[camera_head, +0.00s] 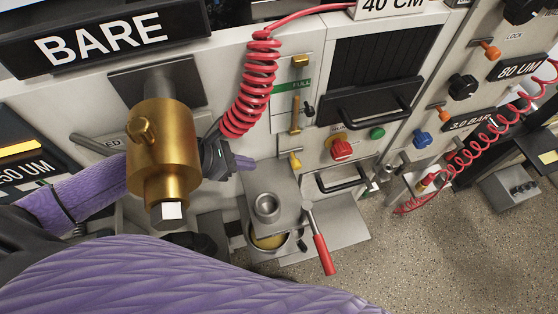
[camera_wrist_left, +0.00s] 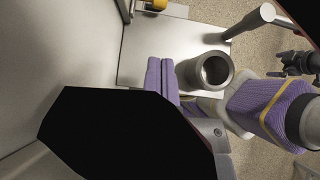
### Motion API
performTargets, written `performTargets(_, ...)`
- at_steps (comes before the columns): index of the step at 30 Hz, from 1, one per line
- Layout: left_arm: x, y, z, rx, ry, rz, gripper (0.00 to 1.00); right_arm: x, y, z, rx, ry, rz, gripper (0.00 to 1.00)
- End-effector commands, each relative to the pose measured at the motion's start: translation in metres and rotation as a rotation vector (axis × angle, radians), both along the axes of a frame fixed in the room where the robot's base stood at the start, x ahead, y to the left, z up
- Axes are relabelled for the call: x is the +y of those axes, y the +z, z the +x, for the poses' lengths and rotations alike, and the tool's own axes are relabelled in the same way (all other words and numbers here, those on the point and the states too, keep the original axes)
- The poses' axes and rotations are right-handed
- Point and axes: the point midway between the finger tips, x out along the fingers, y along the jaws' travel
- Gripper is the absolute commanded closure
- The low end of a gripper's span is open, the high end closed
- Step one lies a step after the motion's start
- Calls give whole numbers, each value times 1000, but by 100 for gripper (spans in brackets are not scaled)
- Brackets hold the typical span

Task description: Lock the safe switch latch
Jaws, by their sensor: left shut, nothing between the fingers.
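No part is labelled as the safe switch latch, so I cannot tell for sure which it is. A small yellow lever (camera_head: 295,160) sits on the pale machine front, just above a steel plate; a yellow piece (camera_wrist_left: 155,4) shows at the top edge of the left wrist view. My left gripper (camera_head: 244,163) reaches out from behind a brass cylinder, left of the yellow lever and apart from it. Its purple fingers (camera_wrist_left: 162,62) are together and empty, over the steel plate beside a steel cup. My right gripper is not visible; a purple arm crosses the bottom of the head view.
The steel cup (camera_head: 267,206) stands on the plate, with a red-handled lever (camera_head: 321,250) at its right. The brass cylinder (camera_head: 163,152) hangs in front of my left arm. A coiled red hose (camera_head: 253,85) hangs above. A red knob (camera_head: 341,150) and black drawer handle (camera_head: 342,184) protrude.

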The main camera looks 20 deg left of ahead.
Motion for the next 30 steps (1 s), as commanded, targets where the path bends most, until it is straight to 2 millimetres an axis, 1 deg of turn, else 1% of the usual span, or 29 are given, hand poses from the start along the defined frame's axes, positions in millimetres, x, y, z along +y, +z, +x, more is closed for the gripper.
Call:
performTargets(4,-8,-13,6,1,1,-3,100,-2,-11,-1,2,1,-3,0)
performTargets(12,-41,-51,32,1,2,-5,100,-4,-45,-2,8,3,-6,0)
performTargets(15,-51,-61,39,2,2,-4,100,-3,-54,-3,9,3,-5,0)
performTargets(21,-59,-66,45,1,2,-3,100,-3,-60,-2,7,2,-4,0)
performTargets(30,-60,-65,46,1,2,-2,100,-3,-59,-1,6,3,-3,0)
